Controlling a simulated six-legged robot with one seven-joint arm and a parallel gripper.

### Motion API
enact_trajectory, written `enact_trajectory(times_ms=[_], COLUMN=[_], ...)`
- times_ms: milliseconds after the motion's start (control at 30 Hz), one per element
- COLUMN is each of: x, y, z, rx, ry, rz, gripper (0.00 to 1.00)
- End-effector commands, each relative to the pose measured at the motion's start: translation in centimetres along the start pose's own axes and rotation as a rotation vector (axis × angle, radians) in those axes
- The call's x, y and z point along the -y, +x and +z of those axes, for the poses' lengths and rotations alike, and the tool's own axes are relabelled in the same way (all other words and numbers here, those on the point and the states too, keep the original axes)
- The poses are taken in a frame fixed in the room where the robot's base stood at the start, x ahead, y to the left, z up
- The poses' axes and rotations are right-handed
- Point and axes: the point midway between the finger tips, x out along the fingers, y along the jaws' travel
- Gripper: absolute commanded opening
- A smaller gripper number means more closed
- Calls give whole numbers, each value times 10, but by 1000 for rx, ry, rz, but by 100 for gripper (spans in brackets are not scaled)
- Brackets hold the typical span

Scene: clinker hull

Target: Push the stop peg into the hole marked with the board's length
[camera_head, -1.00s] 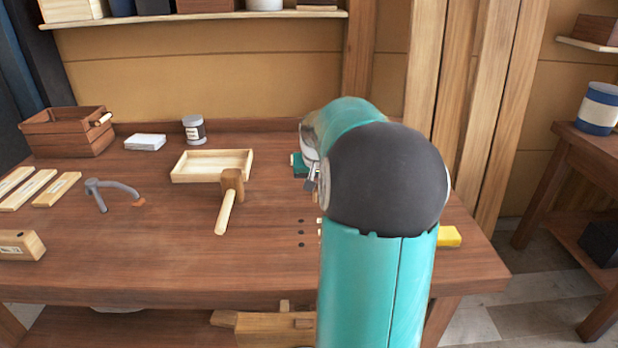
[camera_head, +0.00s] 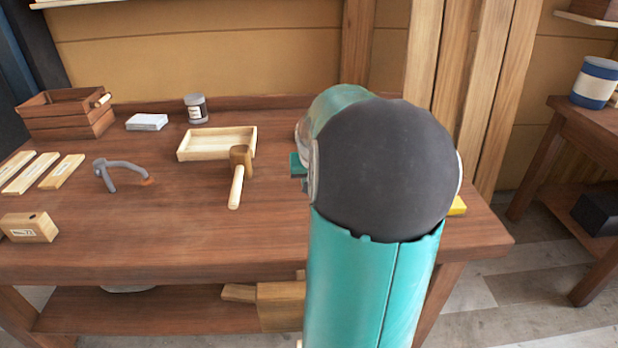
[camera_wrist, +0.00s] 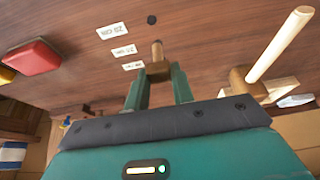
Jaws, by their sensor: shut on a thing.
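My gripper (camera_wrist: 158,92) is shut on the stop peg (camera_wrist: 157,58), a short wooden peg whose tip points at the bench top in the wrist view. A dark hole (camera_wrist: 151,19) shows past the tip, beside the first label (camera_wrist: 112,30), which seems to read 20 cm. A second label (camera_wrist: 124,49), apparently 21 cm, and a third, unreadable label (camera_wrist: 133,66) lie left of the peg. Their holes are hidden behind the peg and fingers. I cannot tell whether the tip touches the bench. My arm hides the peg and holes in the head view.
A wooden mallet (camera_head: 239,172) lies left of my arm, with a shallow tray (camera_head: 217,143) behind it. Labelled boards (camera_head: 30,173), a grey clamp-like tool (camera_head: 120,170) and a labelled block (camera_head: 28,228) are farther left. A red block (camera_wrist: 32,57) shows in the wrist view.

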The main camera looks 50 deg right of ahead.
Motion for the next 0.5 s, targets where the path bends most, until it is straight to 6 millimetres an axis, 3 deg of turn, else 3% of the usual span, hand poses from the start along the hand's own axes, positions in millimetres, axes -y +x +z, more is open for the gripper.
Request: enact_trajectory(times_ms=[500], x=[-1], y=[44], z=[19], rx=[3], ry=[1], rz=[0], gripper=[3])
